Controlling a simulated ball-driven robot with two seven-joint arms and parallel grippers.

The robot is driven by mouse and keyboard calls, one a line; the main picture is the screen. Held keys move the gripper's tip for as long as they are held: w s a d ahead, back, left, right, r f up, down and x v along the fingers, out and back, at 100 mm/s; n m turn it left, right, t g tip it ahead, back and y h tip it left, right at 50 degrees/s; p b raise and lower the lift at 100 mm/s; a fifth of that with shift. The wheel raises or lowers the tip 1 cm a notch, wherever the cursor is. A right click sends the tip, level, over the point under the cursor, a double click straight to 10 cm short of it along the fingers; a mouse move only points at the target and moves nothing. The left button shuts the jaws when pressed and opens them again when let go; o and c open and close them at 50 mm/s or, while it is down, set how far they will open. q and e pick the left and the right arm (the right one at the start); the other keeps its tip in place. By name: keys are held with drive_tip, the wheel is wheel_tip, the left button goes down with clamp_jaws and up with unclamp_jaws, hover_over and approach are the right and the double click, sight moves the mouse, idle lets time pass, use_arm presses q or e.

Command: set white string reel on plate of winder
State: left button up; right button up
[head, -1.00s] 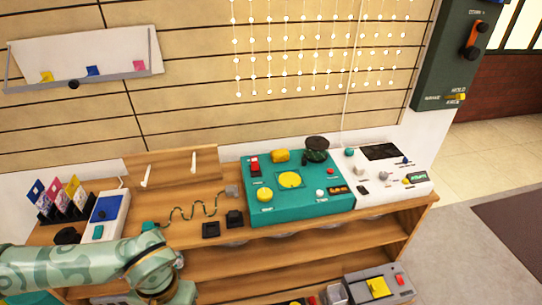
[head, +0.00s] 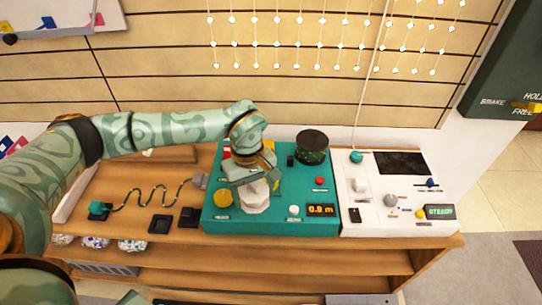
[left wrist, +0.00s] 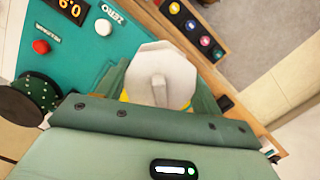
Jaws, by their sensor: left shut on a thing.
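The white string reel (head: 256,196) is held by my left gripper (head: 254,184), low over the middle of the teal winder (head: 272,223). In the left wrist view the reel (left wrist: 160,72) is a pale faceted piece with a raised grey part, between the two green fingers. The winder's yellow plate is mostly hidden under the reel; a yellow sliver shows beside it in the left wrist view. I cannot tell whether the reel touches the plate. My right gripper is not in view.
A dark green reel (head: 312,148) stands at the winder's back right. A small display (head: 321,210) and a white knob (head: 293,210) are at its front right. The white console (head: 375,222) adjoins on the right. A coiled cord (head: 150,197) lies left on the wooden bench.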

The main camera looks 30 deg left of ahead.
use_arm(q)
drive_tip(key=w+a+n+t+b, duration=0.1)
drive_tip(key=w+a+n+b, duration=0.35)
drive_tip(key=w+n, duration=0.65)
drive_tip(key=shift+m, duration=0.3)
drive_tip(key=f+b, duration=0.3)
drive_tip(key=d+f+b, duration=0.1)
drive_tip(key=f, duration=0.1)
drive_tip(key=shift+w+f+b, duration=0.25)
drive_tip(key=shift+b, duration=0.05)
drive_tip(key=shift+f, duration=0.45)
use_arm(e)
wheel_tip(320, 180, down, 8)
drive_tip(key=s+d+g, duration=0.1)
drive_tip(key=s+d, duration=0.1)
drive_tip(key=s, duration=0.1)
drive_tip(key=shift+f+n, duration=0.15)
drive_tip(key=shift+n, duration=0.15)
use_arm(q)
drive_tip(key=shift+p, duration=0.65)
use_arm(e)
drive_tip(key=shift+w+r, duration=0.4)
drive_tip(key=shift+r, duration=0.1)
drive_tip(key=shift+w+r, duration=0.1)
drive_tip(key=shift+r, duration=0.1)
use_arm(q)
drive_tip(key=shift+f, duration=0.8)
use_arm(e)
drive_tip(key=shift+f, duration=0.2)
